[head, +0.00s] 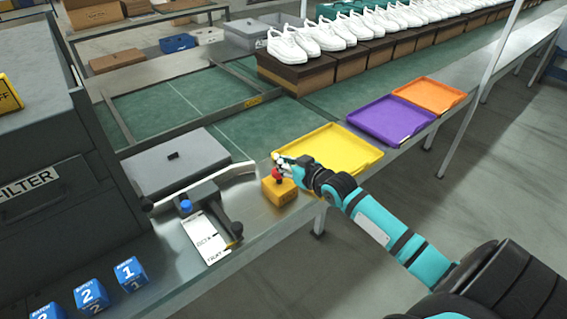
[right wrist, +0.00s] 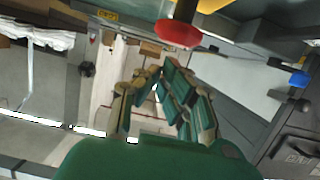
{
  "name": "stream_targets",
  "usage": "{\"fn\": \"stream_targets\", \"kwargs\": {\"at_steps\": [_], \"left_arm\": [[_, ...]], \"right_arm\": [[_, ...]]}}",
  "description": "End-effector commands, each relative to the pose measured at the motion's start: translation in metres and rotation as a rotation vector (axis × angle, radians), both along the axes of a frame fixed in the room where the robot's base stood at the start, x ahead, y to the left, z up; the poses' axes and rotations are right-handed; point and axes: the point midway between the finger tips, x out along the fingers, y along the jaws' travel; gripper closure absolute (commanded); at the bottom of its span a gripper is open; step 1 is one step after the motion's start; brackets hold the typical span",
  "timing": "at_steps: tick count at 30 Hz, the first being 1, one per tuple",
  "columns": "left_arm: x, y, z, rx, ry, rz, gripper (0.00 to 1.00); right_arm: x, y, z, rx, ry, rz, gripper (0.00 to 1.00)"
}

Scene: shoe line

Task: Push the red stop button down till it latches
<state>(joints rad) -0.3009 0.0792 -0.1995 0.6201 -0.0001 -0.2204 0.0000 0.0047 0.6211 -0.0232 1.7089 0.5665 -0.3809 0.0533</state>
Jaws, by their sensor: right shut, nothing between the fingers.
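The red stop button (head: 277,174) sits on top of a small yellow box (head: 279,191) at the front edge of the metal bench. My right gripper (head: 281,160) is shut and empty, right by the button, partly in front of it in the head view. In the right wrist view the red button (right wrist: 178,34) shows at the top, just past the closed fingertips (right wrist: 160,72). A gap shows between fingertips and button there; contact cannot be told from the head view. Whether the button is down is unclear. My left gripper is not in view.
A yellow tray (head: 372,155) lies behind the box, with purple (head: 392,120) and orange (head: 430,94) trays beyond. A lever device with a blue knob (head: 186,206) stands to the left. Blue numbered cubes (head: 90,295) are at lower left. White shoes (head: 292,45) line the back.

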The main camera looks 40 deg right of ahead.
Motion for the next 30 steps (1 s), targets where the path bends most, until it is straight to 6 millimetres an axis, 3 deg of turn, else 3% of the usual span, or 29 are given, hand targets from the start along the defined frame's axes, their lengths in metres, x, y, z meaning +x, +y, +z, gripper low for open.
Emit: {"fn": "stream_targets", "kwargs": {"at_steps": [14, 21, 30], "left_arm": [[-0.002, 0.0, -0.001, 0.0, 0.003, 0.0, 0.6], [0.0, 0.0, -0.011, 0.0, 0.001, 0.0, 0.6], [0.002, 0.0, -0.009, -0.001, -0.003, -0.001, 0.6]], "right_arm": [[-0.001, 0.0, -0.009, 0.002, 0.001, -0.001, 1.0], [-0.001, 0.0, -0.036, 0.001, 0.002, 0.0, 1.0], [-0.003, 0.0, -0.039, 0.001, 0.013, -0.001, 1.0]]}}
